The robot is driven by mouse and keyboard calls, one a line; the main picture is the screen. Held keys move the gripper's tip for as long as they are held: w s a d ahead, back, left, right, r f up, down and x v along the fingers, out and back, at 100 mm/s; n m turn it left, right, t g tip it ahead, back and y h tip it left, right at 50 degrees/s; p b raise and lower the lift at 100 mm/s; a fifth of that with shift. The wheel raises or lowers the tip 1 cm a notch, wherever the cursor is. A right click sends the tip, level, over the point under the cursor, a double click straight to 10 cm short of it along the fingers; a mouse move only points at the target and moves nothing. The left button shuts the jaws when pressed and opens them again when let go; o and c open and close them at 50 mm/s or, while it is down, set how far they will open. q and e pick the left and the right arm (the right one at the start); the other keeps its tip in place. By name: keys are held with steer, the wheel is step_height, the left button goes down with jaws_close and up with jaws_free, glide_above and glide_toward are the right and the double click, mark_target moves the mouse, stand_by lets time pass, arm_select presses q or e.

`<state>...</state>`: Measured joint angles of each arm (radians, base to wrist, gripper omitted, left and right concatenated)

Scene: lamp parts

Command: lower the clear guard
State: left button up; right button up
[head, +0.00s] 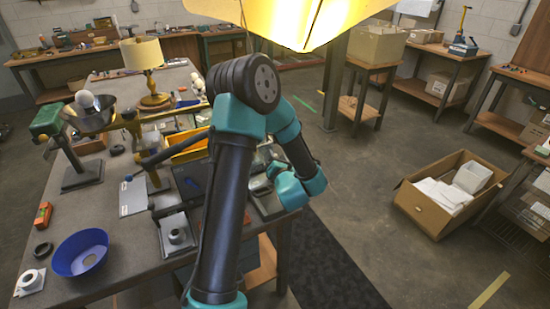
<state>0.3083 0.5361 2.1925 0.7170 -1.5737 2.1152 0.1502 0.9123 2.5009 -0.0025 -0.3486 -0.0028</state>
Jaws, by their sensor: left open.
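I cannot clearly make out a clear guard. A pale flat panel (133,196) with a small blue knob stands on the workbench (115,285), left of my arm, and I cannot tell if it is the guard. A dark bar (180,150) slants beside a brass-coloured post (135,125) there. My left arm rises through the middle and bends down to the right. My left gripper (275,172) is open over the bench's right edge, near a dark fixture (266,203), apart from the panel. Its fingertips are small and partly hidden. My right gripper is not in view.
A green-topped stand (80,170), a metal bowl (92,120) with a white bulb and a shaded lamp (143,55) occupy the bench's left and back. A blue bowl (81,253) lies in front. A yellow tray (188,147) is behind my arm. The right floor holds an open carton (440,215).

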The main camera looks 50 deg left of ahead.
arm_select(q)
steer(key=shift+w+a, duration=0.15)
steer(key=shift+a, duration=0.25)
steer(key=shift+c, duration=0.2)
jaws_close()
